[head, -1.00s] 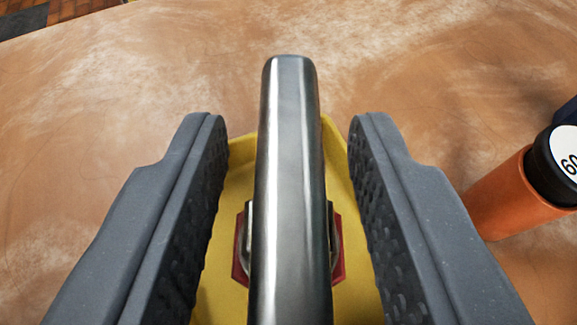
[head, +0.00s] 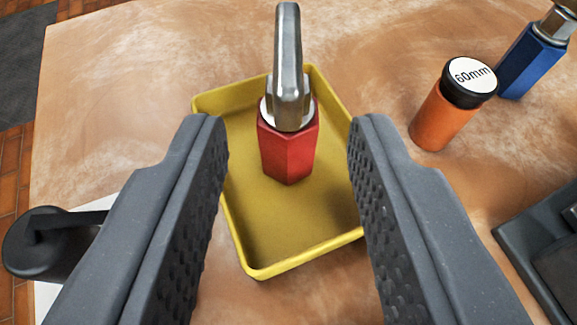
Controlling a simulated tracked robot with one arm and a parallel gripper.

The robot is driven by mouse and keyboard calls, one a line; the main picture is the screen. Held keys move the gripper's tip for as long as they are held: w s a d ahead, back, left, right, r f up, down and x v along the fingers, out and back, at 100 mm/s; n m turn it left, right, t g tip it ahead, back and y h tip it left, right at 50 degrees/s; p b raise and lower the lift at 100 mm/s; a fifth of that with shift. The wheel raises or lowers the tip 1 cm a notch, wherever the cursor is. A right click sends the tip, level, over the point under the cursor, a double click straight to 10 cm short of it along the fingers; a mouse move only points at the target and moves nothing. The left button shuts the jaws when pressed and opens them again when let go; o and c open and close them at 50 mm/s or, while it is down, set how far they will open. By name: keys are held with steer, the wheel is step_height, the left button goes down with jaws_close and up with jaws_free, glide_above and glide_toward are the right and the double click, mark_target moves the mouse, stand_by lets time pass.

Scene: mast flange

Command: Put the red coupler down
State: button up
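The red coupler (head: 288,150) is a red hexagonal body with a shiny metal handle (head: 288,50) on top. It stands upright in the yellow tray (head: 250,262), toward the tray's far side. My gripper (head: 286,130) is open, with one dark ridged finger on each side of the picture. The fingers are apart from the coupler and nothing is between them in contact. The fingers cover parts of the tray's left and right edges.
An orange cylinder (head: 440,122) with a black cap marked 60mm stands right of the tray. A blue hexagonal coupler (head: 530,62) is at the far right. A black object (head: 45,245) lies at left, a dark case (head: 550,240) at lower right. The far left tabletop is clear.

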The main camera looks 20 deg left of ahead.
steer(key=shift+v, duration=1)
steer(key=d+r+m+t+h, duration=0.1)
steer(key=d+r, duration=0.2)
steer(key=r, duration=0.6)
steer(key=s+d+r+m+h, duration=0.15)
steer(key=d+r, duration=0.25)
steer(key=r, duration=0.5)
steer(key=d+r+t+h, duration=0.1)
steer(key=d+r+h, duration=0.15)
steer(key=r, duration=0.75)
steer(key=s+r+m, duration=0.1)
steer(key=s+r, duration=0.6)
steer(key=r, duration=0.2)
steer(key=s+r+m+t, duration=0.1)
steer(key=s+r, duration=0.5)
steer(key=r, duration=0.4)
steer(key=shift+s, duration=0.4)
